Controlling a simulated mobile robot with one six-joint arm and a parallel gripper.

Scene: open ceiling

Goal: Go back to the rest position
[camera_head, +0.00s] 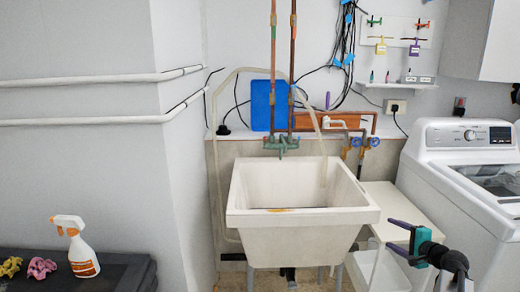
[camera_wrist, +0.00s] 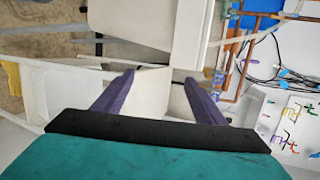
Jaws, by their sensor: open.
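My gripper (camera_head: 402,237) is at the lower right in the head view, in front of the white stand beside the sink and close to the washing machine. Its two dark purple fingers are spread apart with nothing between them. In the wrist view my gripper (camera_wrist: 158,92) also shows open and empty, with the teal and black body below the fingers. No object is held.
A white utility sink (camera_head: 300,232) stands in the middle. A washing machine (camera_head: 470,185) is on the right, with a white stand (camera_head: 395,205) between them. A spray bottle (camera_head: 76,247) stands on a dark surface (camera_head: 120,272) at the lower left.

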